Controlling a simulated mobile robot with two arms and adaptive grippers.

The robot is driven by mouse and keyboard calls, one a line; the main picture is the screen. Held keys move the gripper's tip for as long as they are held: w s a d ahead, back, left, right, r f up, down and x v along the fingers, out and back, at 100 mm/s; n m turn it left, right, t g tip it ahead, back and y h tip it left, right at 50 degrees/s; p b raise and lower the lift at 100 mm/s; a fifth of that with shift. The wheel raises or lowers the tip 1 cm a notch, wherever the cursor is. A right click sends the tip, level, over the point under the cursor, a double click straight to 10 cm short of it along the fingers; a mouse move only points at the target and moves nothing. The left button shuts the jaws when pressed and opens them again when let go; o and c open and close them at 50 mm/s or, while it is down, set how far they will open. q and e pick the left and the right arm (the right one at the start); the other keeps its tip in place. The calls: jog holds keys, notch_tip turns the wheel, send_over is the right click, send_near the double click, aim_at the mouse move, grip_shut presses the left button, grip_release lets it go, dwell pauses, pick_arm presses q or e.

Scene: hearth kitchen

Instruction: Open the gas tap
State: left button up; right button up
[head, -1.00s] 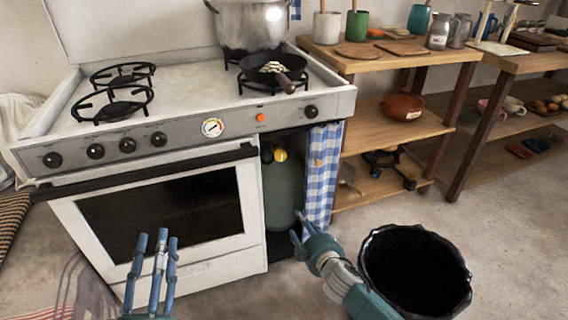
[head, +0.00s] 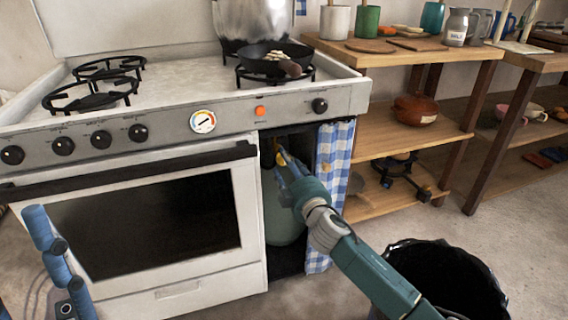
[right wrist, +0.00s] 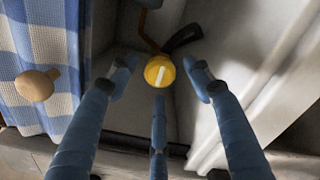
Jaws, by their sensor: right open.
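The gas tap is a round yellow knob with a white line across its face; it shows in the right wrist view (right wrist: 160,71) and, partly hidden by my fingers, in the head view (head: 279,157). It sits above a green gas cylinder (head: 283,225) in the recess right of the oven. My right gripper (right wrist: 158,76) is open, its three blue fingers spread around the knob, their tips close to it. I cannot tell whether they touch it. My left gripper (head: 55,262) shows at the lower left, fingers apart and empty, in front of the oven.
A blue checked curtain (head: 333,180) with a wooden knob (right wrist: 37,85) hangs beside the recess. The white stove (head: 165,292) stands left, with a pan (head: 262,62) on top. Wooden shelves (head: 400,130) stand right.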

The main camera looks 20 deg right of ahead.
aim_at(284, 165)
jog(key=shift+w+b, duration=0.35)
jog(key=shift+w, duration=1.25)
jog(key=c, duration=1.2)
jog(key=shift+o, duration=0.2)
jog(key=shift+f, duration=0.1)
